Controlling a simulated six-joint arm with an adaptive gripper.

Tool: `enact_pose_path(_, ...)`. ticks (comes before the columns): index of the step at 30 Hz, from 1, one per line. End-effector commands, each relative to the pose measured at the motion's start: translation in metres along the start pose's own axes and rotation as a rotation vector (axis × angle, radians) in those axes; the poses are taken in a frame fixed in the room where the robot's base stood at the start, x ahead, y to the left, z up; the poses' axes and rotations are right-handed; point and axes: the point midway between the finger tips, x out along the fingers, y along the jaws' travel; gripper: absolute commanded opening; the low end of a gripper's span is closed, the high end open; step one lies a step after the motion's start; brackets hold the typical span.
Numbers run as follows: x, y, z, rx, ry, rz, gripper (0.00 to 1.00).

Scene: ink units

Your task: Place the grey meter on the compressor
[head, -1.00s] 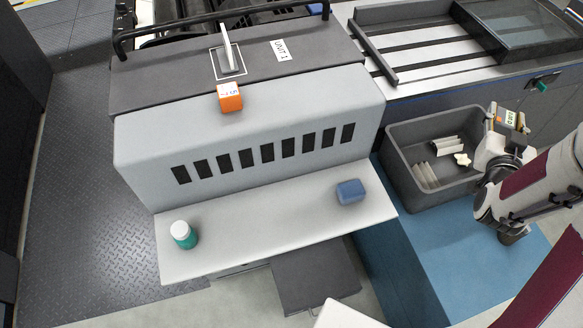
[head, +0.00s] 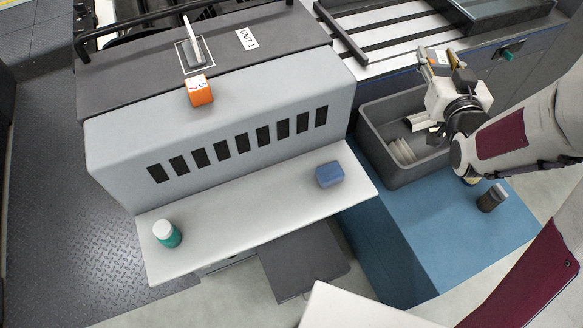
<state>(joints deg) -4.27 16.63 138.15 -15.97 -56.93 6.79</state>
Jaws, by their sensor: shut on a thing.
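My gripper (head: 438,62) is at the upper right in the head view, above the far part of the grey bin. It is shut on a small grey, box-like thing (head: 439,57), which looks like the grey meter; the fingers hide much of it.
The grey bin (head: 385,160) holds several pale pieces. The large grey unit marked UNIT 1 (head: 215,125) carries an orange block (head: 199,92). Its pale shelf (head: 250,218) holds a blue block (head: 329,175) and a green jar with a white lid (head: 167,234). The middle of the blue top is clear.

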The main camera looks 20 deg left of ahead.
Motion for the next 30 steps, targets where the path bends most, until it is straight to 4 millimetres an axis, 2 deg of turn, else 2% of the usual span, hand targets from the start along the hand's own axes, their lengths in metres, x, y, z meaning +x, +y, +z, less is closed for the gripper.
enact_pose_path(1, 0.0, -0.016, -0.002, -0.007, 0.001, -0.044, 0.12)
enact_pose_path(8, -0.007, -0.085, -0.004, -0.037, 0.002, -0.246, 0.12)
enact_pose_path(14, -0.024, -0.145, -0.002, -0.065, 0.001, -0.428, 0.12)
enact_pose_path(23, -0.067, -0.232, 0.008, -0.109, -0.001, -0.718, 0.12)
enact_pose_path(30, -0.118, -0.293, 0.021, -0.145, -0.001, -0.964, 0.12)
